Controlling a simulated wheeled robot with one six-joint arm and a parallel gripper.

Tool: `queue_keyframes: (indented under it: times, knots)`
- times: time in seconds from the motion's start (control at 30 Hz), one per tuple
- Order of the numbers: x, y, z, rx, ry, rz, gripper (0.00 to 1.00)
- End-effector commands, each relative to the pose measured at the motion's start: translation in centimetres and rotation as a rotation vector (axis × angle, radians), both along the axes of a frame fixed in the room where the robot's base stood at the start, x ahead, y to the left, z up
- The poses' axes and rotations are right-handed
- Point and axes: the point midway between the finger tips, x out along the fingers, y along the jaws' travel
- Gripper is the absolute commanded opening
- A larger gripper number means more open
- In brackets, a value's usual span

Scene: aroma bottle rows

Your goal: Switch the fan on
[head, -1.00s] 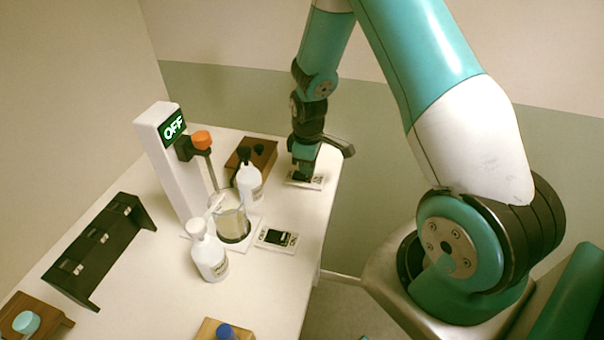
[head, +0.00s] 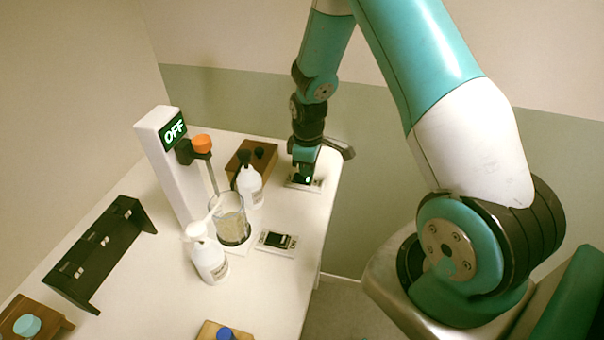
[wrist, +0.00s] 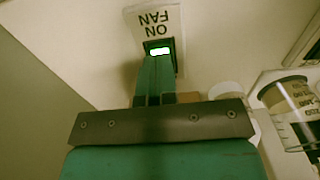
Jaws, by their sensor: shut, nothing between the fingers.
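The fan switch plate (head: 317,185) lies near the far right end of the white table. My gripper (head: 304,175) points down over this switch. Its shut, empty fingers (wrist: 158,62) reach the rocker beside the light and hide part of it; I cannot tell whether they still touch. No fan itself can be made out.
A second switch plate (head: 277,242) lies nearer on the table. A white stirrer stand (head: 170,165) shows "OFF" beside a glass beaker (head: 229,225). White bottles (head: 209,260) (head: 250,186) flank the beaker. A black rack (head: 95,250) stands at left.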

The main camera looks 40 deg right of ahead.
Motion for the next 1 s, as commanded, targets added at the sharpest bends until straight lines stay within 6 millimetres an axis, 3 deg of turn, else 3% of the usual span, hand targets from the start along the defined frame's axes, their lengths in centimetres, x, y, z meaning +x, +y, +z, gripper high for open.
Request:
queue_keyframes:
  times: [0.6, 1.0]
  knots:
    - [0.0, 0.0, 5.6, -0.001, -0.001, 0.000, 0.00]
    - [0.0, 0.0, 5.7, 0.000, 0.000, 0.000, 0.00]
